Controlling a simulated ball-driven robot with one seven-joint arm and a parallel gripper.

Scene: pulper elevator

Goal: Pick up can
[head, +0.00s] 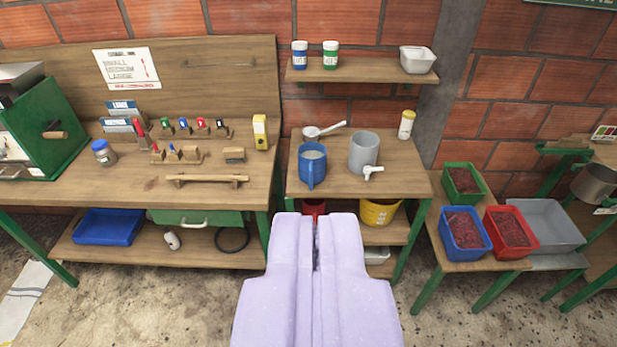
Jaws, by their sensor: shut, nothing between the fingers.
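My gripper (316,230) shows at the bottom centre as two pale lavender fingers. It is shut and empty, in front of the middle wooden table (408,184). It hides part of the table's lower shelves. No single thing is clearly marked as the can. A grey cylindrical container (363,150) with a white tap stands upright on that table. A blue jug (312,167) with a handle and pale contents stands to its left. A small whitish cylinder (172,240) lies on the left bench's lower shelf. My gripper appears apart from all of these.
A white scoop (324,129) and a yellow-capped bottle (406,125) are on the middle table. A wall shelf (360,72) holds two jars and a tub. The left workbench (60,191) carries tools. Green, blue and red trays (509,250) fill the right stand. Concrete floor (150,305) is open in front.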

